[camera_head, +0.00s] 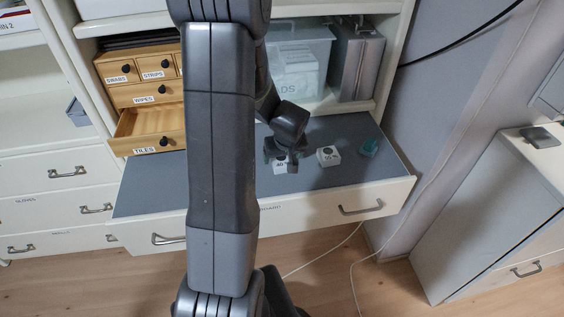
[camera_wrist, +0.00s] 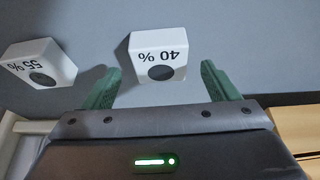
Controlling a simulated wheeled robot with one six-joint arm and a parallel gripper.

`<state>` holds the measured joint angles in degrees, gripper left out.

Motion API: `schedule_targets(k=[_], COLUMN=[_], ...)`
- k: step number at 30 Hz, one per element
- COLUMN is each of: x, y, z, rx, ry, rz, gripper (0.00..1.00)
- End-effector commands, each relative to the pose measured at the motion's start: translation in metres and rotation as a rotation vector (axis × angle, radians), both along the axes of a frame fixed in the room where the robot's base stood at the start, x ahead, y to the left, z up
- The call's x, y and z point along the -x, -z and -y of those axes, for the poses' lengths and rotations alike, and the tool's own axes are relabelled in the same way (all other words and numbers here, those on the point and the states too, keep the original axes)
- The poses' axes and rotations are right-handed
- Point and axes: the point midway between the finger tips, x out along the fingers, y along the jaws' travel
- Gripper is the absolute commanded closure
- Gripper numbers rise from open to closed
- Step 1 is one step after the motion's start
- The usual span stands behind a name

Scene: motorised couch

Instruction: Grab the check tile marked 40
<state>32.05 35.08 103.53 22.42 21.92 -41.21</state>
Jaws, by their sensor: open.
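The check tile marked 40 % (camera_wrist: 158,50) is a white block with a dark round spot, lying on the grey pull-out board (camera_head: 150,186). In the wrist view it lies just beyond the fingertips, roughly between their lines. My gripper (camera_wrist: 162,84) is open, with its green fingers apart and nothing between them. In the head view my gripper (camera_head: 282,157) is over the board, and the 40 tile (camera_head: 280,168) shows partly below it. I cannot tell the exact height of the fingers above the tile.
A similar white tile marked 55 % (camera_wrist: 40,66) lies beside the 40 tile; it also shows in the head view (camera_head: 328,156). The open wooden TILES drawer (camera_head: 150,128) sticks out at the left. A clear bin (camera_head: 298,62) stands behind.

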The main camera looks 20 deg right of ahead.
Motion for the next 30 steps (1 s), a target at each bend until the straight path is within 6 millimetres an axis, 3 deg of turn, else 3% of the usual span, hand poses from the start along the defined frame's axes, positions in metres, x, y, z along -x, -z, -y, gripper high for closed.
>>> schedule_targets(k=[6,13,21,30], x=[-0.0059,-0.0061,-0.0059,-0.0064], y=[0.0151,0.0157,0.0155,0.0113], z=[0.0013,0.0014,0.0015,0.0017], rx=[0.001,0.001,0.001,0.003], ry=[0.000,0.000,0.000,-0.001], rz=[0.000,0.000,0.000,0.002], gripper=[0.19,0.19,0.70,0.73])
